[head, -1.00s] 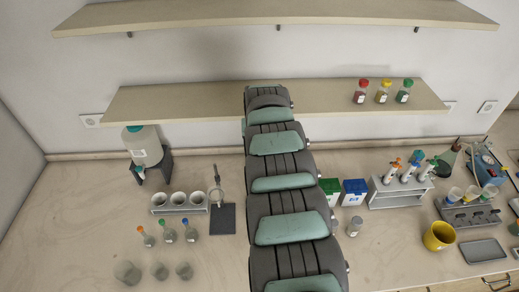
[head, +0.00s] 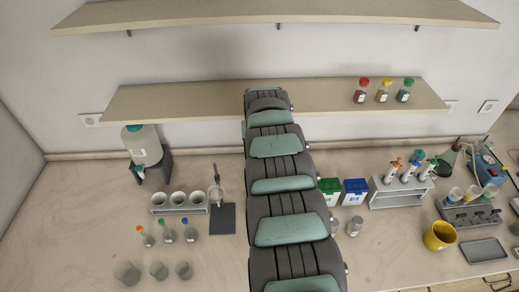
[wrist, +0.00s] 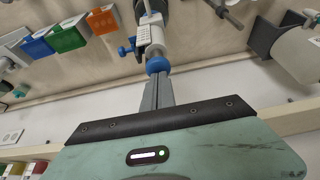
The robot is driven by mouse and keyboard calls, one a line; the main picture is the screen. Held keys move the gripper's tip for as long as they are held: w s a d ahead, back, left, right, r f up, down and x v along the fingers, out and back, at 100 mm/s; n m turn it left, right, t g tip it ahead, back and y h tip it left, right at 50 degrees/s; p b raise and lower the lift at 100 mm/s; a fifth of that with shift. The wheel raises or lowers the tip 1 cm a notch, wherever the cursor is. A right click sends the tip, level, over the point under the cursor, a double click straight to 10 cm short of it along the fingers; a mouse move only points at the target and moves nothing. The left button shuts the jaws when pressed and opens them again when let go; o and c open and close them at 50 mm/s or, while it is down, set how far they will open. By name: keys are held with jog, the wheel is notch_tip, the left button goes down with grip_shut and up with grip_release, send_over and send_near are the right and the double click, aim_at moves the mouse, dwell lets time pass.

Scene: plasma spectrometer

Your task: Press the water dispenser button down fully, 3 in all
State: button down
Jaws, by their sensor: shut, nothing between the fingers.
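In the wrist view my gripper (wrist: 158,94) is shut and empty, its narrow grey fingers together. Straight ahead of the fingertips is the round blue button (wrist: 158,65) of what looks like the water dispenser (wrist: 151,38). The dispenser has a pale body with a printed label and a blue side knob. The fingertips meet the button's edge in the picture; I cannot tell whether they touch it or how far down it is. In the head view my arm hides both the gripper and this dispenser.
A large bottle (head: 144,145) in a dark stand is at the back left. Green (head: 329,188) and blue (head: 354,190) boxes sit right of my arm. A low shelf (head: 200,101) overhangs the back of the bench. A cup rack (head: 180,210) and several flasks are at left.

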jog(key=shift+f, duration=0.15)
jog(key=shift+f+b, duration=0.85)
jog(key=shift+f, duration=0.65)
dwell(0.3)
jog(key=shift+r+p, duration=0.3)
jog(key=shift+r, duration=1.9)
dwell(0.7)
jog(key=shift+f, duration=0.1)
dwell(1.0)
jog(key=shift+f+b, duration=0.3)
jog(key=shift+f, duration=0.2)
